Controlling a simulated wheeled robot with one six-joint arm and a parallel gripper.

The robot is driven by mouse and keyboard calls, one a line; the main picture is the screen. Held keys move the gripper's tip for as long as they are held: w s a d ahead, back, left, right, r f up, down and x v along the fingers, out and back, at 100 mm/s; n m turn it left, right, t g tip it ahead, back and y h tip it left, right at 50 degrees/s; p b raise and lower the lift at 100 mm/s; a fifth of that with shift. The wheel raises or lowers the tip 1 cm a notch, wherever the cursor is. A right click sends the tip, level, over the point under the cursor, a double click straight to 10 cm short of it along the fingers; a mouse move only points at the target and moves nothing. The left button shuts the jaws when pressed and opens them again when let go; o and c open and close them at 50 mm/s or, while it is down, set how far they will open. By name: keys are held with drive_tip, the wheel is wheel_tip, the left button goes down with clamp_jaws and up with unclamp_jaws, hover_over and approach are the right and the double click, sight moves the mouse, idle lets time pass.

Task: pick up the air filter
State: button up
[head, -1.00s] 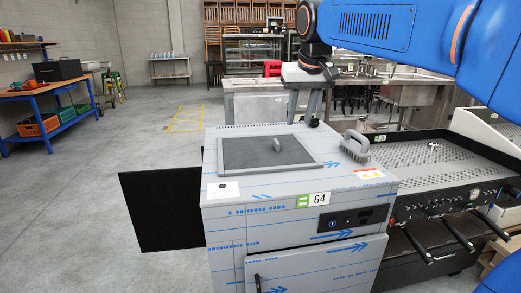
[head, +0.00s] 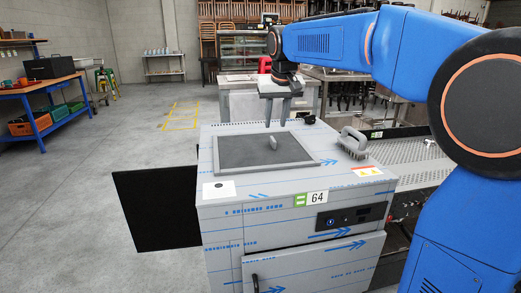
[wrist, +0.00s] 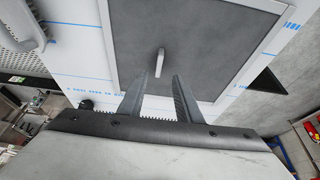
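The air filter appears to be the dark grey square panel (head: 243,157) with a pale frame and a small upright handle (head: 273,143), set in the top of the wrapped machine. In the wrist view, the panel (wrist: 215,55) spreads across the upper middle, with its handle (wrist: 160,58) standing just beyond the fingertips. My gripper (head: 277,125) hangs above the back right part of the panel, fingers pointing down. In the wrist view my gripper (wrist: 159,82) is open and empty, with its fingers spread to either side of the handle's line.
A brush with a grey handle (head: 354,137) stands on the machine's top, right of the panel. A black panel (head: 155,210) sticks out at the machine's left. Open floor (head: 75,230) lies to the left.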

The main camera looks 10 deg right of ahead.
sight(273, 139)
drive_tip(key=shift+x, duration=3.9)
drive_tip(key=shift+w+d, duration=0.1)
clamp_jaws()
